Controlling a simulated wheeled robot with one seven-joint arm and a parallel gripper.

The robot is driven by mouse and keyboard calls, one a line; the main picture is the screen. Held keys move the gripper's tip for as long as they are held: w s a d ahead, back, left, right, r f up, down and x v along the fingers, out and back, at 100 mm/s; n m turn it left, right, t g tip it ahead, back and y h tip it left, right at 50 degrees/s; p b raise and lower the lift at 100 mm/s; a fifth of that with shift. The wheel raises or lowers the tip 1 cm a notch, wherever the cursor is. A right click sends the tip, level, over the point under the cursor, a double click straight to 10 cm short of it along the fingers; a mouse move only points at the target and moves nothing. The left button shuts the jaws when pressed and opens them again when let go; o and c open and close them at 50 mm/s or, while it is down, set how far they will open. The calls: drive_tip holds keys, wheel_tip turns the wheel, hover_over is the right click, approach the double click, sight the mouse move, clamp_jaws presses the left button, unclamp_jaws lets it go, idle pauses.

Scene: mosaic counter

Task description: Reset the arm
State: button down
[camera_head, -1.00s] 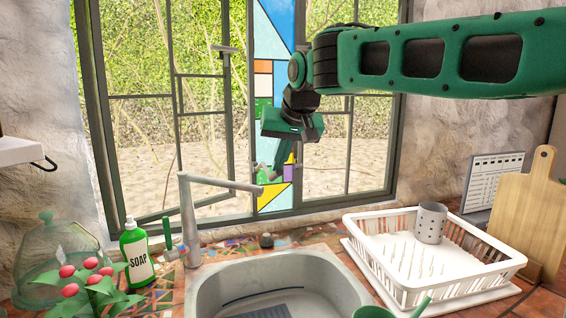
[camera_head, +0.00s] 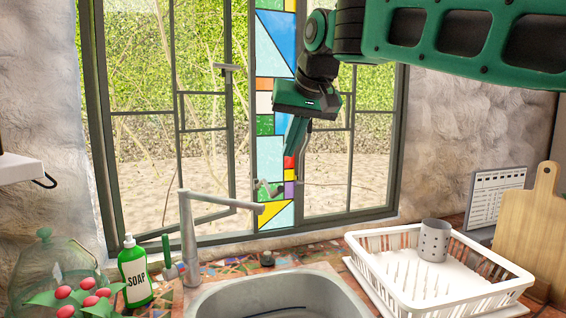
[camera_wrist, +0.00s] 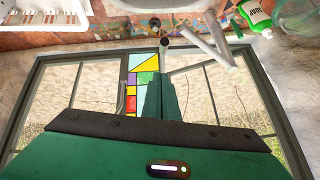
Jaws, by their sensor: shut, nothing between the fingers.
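My green arm reaches in from the upper right in the head view. My gripper (camera_head: 296,136) hangs below it in front of the window, pointing down, with its fingers together and nothing between them. It is above the sink and faucet area, clear of both. In the wrist view, my gripper (camera_wrist: 160,98) shows as green fingers close together in front of the stained-glass strip, and the view looks upside down.
A faucet (camera_head: 189,240) stands behind the sink (camera_head: 330,279). A white dish rack (camera_head: 420,297) holds a metal cup (camera_head: 434,240). A wooden board (camera_head: 528,225) leans at right. A soap bottle (camera_head: 135,273) and glass dome (camera_head: 55,262) stand at left. Air around my gripper is free.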

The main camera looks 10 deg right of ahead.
drive_tip(key=s+d+f+m+g+h, duration=0.1)
drive_tip(key=s+d+f+m+g, duration=0.1)
drive_tip(key=s+d+f, duration=0.55)
drive_tip(key=s+d+f+m+g+h, duration=0.15)
drive_tip(key=s+d+f, duration=0.35)
drive_tip(key=d+f, duration=0.6)
drive_tip(key=s+d+f+m+g, duration=0.1)
drive_tip(key=s+d+f, duration=0.3)
drive_tip(key=s+f, duration=0.4)
drive_tip(key=s+d+f+m+g, duration=0.1)
drive_tip(key=s+d+f, duration=0.4)
drive_tip(key=s, duration=0.9)
wheel_tip(320, 180, down, 4)
drive_tip(key=shift+s+d+r+m+g+y, duration=0.15)
drive_tip(key=shift+s+m+g+y, duration=0.25)
drive_tip(key=shift+g, duration=0.45)
drive_tip(key=shift+w, duration=0.1)
